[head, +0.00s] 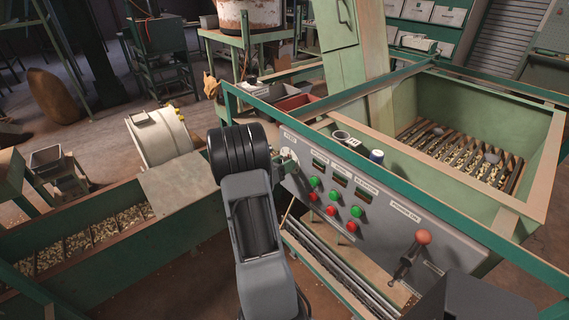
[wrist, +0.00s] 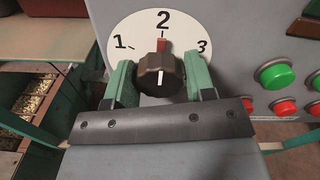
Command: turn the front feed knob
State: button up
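The front feed knob (wrist: 161,76) is dark brown with a white line on its face. It sits on a round white dial (wrist: 190,22) marked 1, 2 and 3, and the line points up at the 2. My gripper (wrist: 160,82) has a green-padded finger on each side of the knob, with no clear gap showing on either side. In the head view the dial (head: 288,155) shows only in part at the left end of the grey panel, beside my arm, and the fingers are hidden.
The grey panel (head: 325,210) carries green (head: 357,211) and red (head: 351,226) buttons right of the dial, and an orange-topped lever (head: 423,237) farther right. A green hopper (head: 535,125) stands behind it. A nut trough (head: 100,257) lies left of my arm.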

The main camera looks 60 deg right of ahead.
jog(key=c, duration=0.4)
jog(key=shift+d, duration=0.2)
jog(key=shift+c, duration=0.7)
jog(key=shift+a, duration=0.15)
jog(key=m+b, duration=0.1)
jog(key=b, duration=0.2)
jog(key=shift+f+m, duration=0.3)
jog(key=shift+m, duration=0.1)
jog(key=m+b, duration=0.3)
jog(key=b, duration=0.2)
jog(key=shift+f, duration=0.15)
jog(key=m+b, duration=0.4)
jog(key=b, duration=0.2)
jog(key=shift+m+b, duration=0.3)
jog(key=m+b, duration=0.2)
jog(key=b, duration=0.1)
jog(key=shift+r+m+b, duration=0.25)
jog(key=shift+m+b, duration=0.05)
jog(key=shift+b, duration=0.1)
jog(key=shift+s, duration=0.1)
